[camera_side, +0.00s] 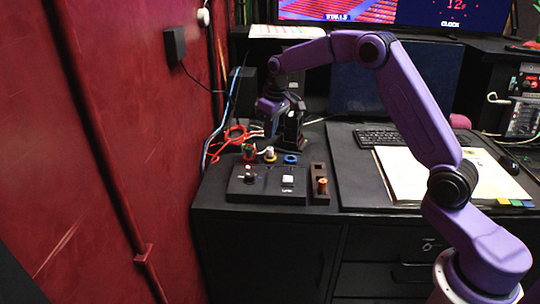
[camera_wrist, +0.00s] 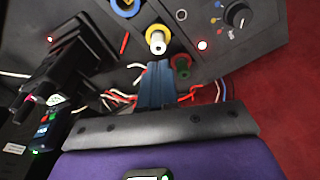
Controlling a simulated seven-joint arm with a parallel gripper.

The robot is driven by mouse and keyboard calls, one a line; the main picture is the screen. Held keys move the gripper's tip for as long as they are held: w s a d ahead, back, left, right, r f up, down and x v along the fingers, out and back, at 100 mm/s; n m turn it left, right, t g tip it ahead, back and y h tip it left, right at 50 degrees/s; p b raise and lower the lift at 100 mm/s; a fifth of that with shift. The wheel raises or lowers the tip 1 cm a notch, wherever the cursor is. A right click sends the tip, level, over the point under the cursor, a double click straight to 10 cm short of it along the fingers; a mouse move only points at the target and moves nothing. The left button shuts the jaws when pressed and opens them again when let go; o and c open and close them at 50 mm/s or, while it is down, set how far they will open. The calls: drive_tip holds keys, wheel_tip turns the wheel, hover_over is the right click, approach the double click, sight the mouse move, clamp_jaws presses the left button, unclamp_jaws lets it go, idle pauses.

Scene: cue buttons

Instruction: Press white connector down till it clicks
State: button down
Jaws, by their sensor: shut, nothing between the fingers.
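The white connector (camera_wrist: 156,41) with a yellow collar stands upright near the panel's edge in the wrist view. In the side view the white connector (camera_side: 270,154) is small, behind the black control box. My gripper (camera_side: 270,134) points down above and behind it. In the wrist view my gripper (camera_wrist: 157,66) has its blue-grey fingers together and empty, their tips just below the connector in the picture. A gap to the connector seems to show; I cannot tell its height.
A red-and-green connector (camera_wrist: 181,65) and a blue ring (camera_wrist: 125,6) flank the white one. The black control box (camera_side: 266,187) has a knob (camera_side: 249,177) and a white button (camera_side: 288,181). Red and white cables (camera_side: 232,136) lie behind. A red wall (camera_side: 130,120) bounds the left.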

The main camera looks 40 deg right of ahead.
drive_tip(key=shift+r, duration=1.7)
drive_tip(key=s+a+r+n, duration=0.1)
drive_tip(key=s+a+n, duration=0.1)
drive_tip(key=s+a, duration=0.35)
drive_tip(key=s+a+r+n+g, duration=0.1)
drive_tip(key=s+a, duration=0.2)
drive_tip(key=s, duration=0.6)
drive_tip(key=s+a+r+n, duration=0.15)
drive_tip(key=s+a, duration=0.25)
drive_tip(key=s, duration=0.4)
drive_tip(key=s+d+f+n, duration=0.2)
drive_tip(key=s, duration=0.9)
drive_tip(key=s+d+f+n, duration=0.2)
drive_tip(key=s+d+n, duration=0.1)
drive_tip(key=s, duration=0.8)
drive_tip(key=shift+s+d+f+g, duration=0.25)
drive_tip(key=shift+s+d+g, duration=0.05)
drive_tip(key=shift+s, duration=0.1)
